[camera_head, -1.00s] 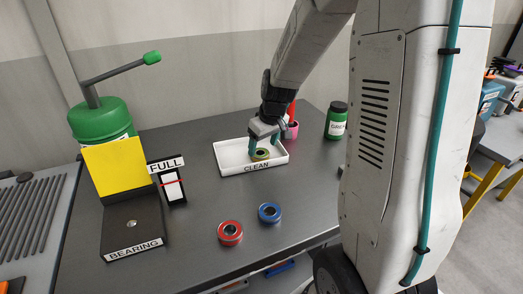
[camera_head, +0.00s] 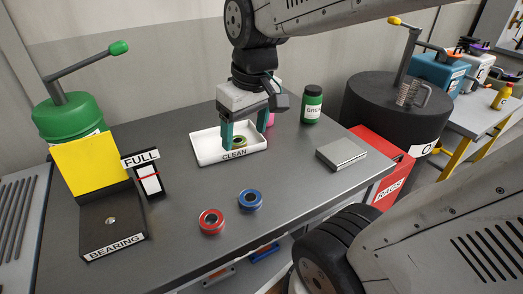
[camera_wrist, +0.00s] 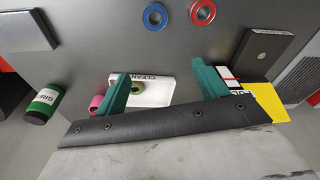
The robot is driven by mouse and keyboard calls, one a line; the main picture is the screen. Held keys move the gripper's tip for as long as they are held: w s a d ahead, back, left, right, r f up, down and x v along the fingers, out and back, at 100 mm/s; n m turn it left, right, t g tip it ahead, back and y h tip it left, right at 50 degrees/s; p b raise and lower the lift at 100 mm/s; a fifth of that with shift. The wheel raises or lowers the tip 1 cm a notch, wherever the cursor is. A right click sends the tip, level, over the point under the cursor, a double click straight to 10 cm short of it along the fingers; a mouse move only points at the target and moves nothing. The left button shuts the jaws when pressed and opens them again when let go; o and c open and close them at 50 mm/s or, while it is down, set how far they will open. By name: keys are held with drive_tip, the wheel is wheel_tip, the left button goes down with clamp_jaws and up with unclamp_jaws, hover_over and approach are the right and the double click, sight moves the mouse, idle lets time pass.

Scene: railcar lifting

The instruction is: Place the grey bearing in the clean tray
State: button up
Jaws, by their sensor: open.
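The clean tray (camera_head: 203,156) is a white shallow tray labelled CLEAN, toward the back of the dark table. A yellow-green ring-shaped bearing (camera_head: 239,143) lies inside it; it also shows in the wrist view (camera_wrist: 138,87). No plainly grey bearing shows. My gripper (camera_head: 245,132) is open, its teal fingers spread wide above the tray. Nothing shows between them. In the wrist view, one finger (camera_wrist: 116,95) crosses in front of the tray's left end, partly covering it; the other finger (camera_wrist: 209,84) is right of the tray.
A red bearing (camera_head: 211,222) and a blue bearing (camera_head: 250,200) lie in front of the tray. A black BEARING stand (camera_head: 111,222) with a yellow plate is at left. A green jar (camera_head: 311,105) and a flat grey box (camera_head: 341,153) are at right.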

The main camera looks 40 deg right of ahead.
drive_tip(key=s+a, duration=0.2)
drive_tip(key=s, duration=0.7)
drive_tip(key=shift+a+m+g, duration=0.3)
idle(0.5)
